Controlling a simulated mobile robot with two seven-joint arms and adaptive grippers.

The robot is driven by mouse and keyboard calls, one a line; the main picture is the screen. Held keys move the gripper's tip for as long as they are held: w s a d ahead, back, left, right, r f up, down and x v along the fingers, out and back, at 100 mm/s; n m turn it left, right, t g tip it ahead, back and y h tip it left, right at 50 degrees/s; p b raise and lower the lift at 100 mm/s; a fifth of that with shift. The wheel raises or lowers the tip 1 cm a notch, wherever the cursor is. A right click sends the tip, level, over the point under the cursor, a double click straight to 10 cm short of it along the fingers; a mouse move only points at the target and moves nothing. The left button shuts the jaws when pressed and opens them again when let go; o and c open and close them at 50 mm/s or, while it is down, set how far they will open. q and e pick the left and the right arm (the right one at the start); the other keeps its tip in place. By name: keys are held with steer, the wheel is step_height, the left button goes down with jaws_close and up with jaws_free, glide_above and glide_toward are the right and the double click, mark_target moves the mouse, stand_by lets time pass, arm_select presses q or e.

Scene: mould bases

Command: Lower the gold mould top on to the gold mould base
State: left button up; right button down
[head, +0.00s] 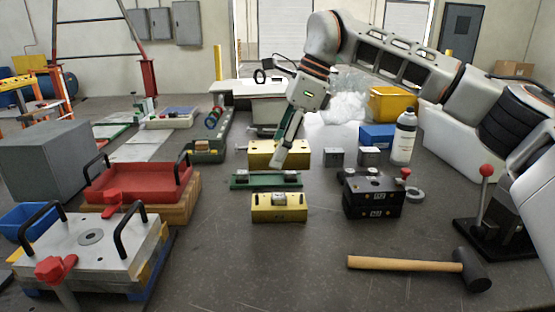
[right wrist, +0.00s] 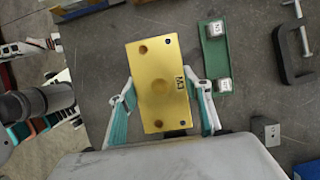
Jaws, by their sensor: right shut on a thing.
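The gold mould top (head: 262,153) is a gold block held in the air by my right gripper (head: 284,153). In the right wrist view the two teal-padded fingers are shut on the long sides of the gold mould top (right wrist: 160,100), which bears the mark M3. The gold mould base (head: 290,214) stands on the dark table with a small silver piece on its upper face. The base is hidden in the right wrist view. My left gripper is not in view.
A green strip (head: 266,185) with two metal blocks lies just behind the base. A black mould (head: 372,196) stands to its right, and a mallet (head: 400,263) lies at front right. A red tray (head: 135,185) is at left. The table in front of the base is clear.

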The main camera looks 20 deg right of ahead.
steer(key=shift+f+b, duration=0.4)
steer(key=shift+b, duration=0.05)
steer(key=shift+f, duration=0.4)
step_height(320, 180, down, 2)
steer(key=shift+w+f+b, duration=0.1)
steer(key=shift+b, duration=0.95)
steer(key=shift+f+b, duration=0.55)
steer(key=shift+f, duration=0.4)
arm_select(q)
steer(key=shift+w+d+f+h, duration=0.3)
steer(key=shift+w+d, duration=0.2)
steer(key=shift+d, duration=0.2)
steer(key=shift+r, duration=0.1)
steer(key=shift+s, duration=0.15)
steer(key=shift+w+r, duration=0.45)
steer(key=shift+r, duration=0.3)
